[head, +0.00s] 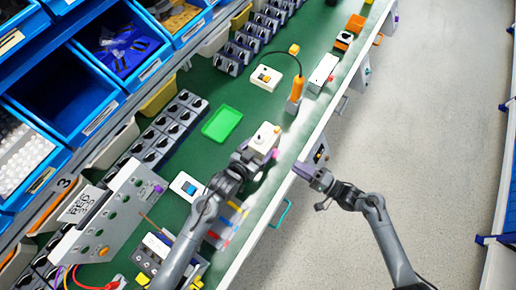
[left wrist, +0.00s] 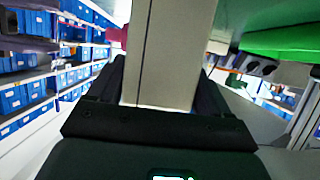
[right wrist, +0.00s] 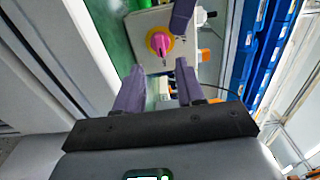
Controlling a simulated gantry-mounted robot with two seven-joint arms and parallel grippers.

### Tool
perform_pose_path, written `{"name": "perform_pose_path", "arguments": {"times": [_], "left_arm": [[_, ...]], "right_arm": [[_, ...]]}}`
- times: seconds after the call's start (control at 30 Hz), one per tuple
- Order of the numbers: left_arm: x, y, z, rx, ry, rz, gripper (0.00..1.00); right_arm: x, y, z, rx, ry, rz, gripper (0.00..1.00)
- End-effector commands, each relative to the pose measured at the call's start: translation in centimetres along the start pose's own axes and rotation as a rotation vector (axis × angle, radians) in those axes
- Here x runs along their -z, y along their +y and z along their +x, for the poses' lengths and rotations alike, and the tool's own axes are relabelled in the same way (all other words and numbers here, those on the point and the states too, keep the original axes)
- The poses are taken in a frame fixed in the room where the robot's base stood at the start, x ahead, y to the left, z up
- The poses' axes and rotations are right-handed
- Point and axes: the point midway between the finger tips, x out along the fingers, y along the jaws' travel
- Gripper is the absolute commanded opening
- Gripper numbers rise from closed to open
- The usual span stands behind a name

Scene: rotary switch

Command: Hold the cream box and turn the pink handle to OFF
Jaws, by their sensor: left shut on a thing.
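The cream box (head: 263,138) is at the front edge of the green bench, and my left gripper (head: 250,155) is shut on it. In the left wrist view the box (left wrist: 168,50) fills the gap between the fingers. The pink handle (right wrist: 160,43) sits in a yellow ring on the box face turned toward my right gripper. The handle looks slightly slanted; no ON or OFF marking is readable. My right gripper (right wrist: 158,68) is open and empty, its purple fingertips short of the handle. In the head view it (head: 306,171) is beyond the bench edge, over the aisle side.
A green tray (head: 222,123) lies behind the box. A white switch box (head: 266,77), an orange-handled tool (head: 296,90) and a white-and-blue switch (head: 187,186) are on the bench. A grey panel (head: 110,220) stands at lower left. The aisle floor (head: 420,110) is clear.

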Motion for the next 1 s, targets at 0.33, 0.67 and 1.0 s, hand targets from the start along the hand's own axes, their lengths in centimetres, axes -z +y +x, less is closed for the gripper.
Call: {"name": "perform_pose_path", "arguments": {"times": [0.33,0.67,1.0], "left_arm": [[0.0,0.0,0.0,0.0,0.0,0.0,0.33],[0.0,0.0,0.0,0.0,0.0,0.0,0.33],[0.0,0.0,0.0,0.0,-0.001,0.0,0.33]], "right_arm": [[0.0,-0.1,4.3,0.002,0.0,-0.001,0.38],[0.0,0.0,6.8,0.0,-0.001,-0.002,0.38],[0.0,0.0,7.2,0.0,-0.001,-0.002,0.38]]}}
